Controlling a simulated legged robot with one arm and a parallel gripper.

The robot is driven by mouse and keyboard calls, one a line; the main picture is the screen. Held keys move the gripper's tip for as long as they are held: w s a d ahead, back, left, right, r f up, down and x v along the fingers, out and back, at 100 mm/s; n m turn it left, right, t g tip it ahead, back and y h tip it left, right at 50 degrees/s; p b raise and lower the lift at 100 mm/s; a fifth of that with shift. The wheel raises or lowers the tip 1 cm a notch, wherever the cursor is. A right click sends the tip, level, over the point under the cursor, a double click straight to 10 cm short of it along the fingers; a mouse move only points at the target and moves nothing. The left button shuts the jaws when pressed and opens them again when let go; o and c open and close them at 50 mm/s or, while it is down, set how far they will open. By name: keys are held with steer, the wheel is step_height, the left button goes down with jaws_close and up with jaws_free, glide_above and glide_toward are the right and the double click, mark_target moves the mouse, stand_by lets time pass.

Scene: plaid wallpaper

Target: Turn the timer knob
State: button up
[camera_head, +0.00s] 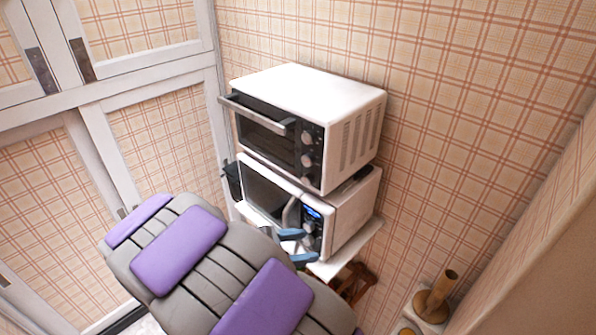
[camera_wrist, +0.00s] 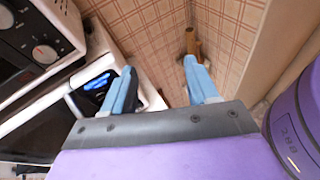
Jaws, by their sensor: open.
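A white toaster oven (camera_head: 350,125) is stacked on a white microwave (camera_head: 352,208) against the wall. The oven's black front panel has round knobs in a column, including an upper knob (camera_head: 307,137) and one below it (camera_head: 307,160). In the wrist view an oven knob (camera_wrist: 45,54) shows at the upper left. The microwave has a lit blue display (camera_head: 312,212) with a knob (camera_head: 309,228) below it. My gripper (camera_head: 299,246) is open, with its blue fingers in front of the microwave's control side, below the oven knobs. In the wrist view my gripper (camera_wrist: 158,66) is empty.
The oven's handle bar (camera_head: 257,113) sticks out in front. The microwave rests on a small stand (camera_head: 335,262). A wooden object (camera_head: 435,294) stands at the lower right near the right wall. White-framed panels (camera_head: 150,75) line the left.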

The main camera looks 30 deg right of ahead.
steer(key=w+a+r+n+t+h+p, duration=0.2)
steer(key=w+a+n+t+p, duration=0.3)
steer(key=w+a+n+t, duration=0.35)
steer(key=g+p, duration=0.2)
glide_toward(304, 182)
steer(key=shift+m+t, duration=0.25)
steer(key=x, duration=0.7)
steer(key=shift+d+f, duration=0.1)
steer(key=shift+d, duration=0.3)
steer(key=shift+s, duration=0.1)
steer(key=c, duration=1)
